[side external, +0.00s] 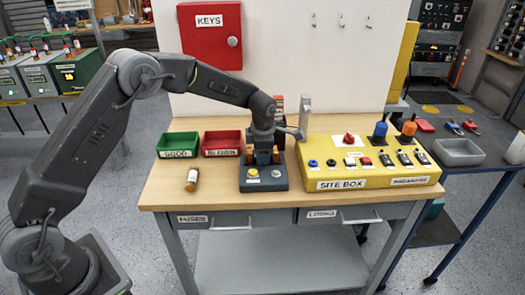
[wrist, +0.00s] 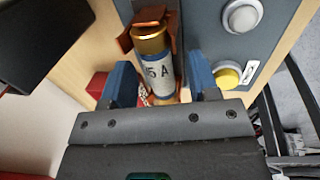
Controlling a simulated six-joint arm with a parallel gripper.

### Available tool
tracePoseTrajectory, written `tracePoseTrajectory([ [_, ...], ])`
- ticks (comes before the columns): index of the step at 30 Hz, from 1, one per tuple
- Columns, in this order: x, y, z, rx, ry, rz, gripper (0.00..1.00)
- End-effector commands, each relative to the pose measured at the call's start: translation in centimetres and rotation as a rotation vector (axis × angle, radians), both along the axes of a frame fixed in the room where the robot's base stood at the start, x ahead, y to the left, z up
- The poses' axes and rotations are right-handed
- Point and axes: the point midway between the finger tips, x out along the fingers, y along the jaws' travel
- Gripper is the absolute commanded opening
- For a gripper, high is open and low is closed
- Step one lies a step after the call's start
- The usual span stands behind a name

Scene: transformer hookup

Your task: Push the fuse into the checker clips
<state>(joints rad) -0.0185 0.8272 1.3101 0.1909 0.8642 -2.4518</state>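The fuse (wrist: 158,72) has a gold cap and a white label ending in "5 A". In the wrist view its capped end lies between the copper clips (wrist: 173,45) of the grey-blue checker (wrist: 203,42); how deep it sits cannot be told. My gripper (wrist: 160,65) has its blue fingers on either side of the fuse, with a visible gap at the right finger. In the side view my gripper (side external: 263,148) points down over the checker (side external: 263,180), beside its copper clips (side external: 276,156), and hides the fuse.
The yellow site box (side external: 345,184) with switches is close on the checker's right. A grey post (side external: 304,115) rises behind.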

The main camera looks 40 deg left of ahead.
Motion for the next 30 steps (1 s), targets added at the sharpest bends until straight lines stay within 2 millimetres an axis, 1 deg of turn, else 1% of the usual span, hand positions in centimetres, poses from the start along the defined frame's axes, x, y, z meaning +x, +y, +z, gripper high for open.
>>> tracePoseTrajectory([
  [8, 0.0, 0.0, 0.3, 0.0, -0.001, 0.0, 0.55],
  [24, 0.0, 0.0, 4.3, 0.0, -0.002, 0.001, 0.55],
  [30, 0.0, 0.0, 5.0, 0.0, 0.0, 0.0, 0.55],
])
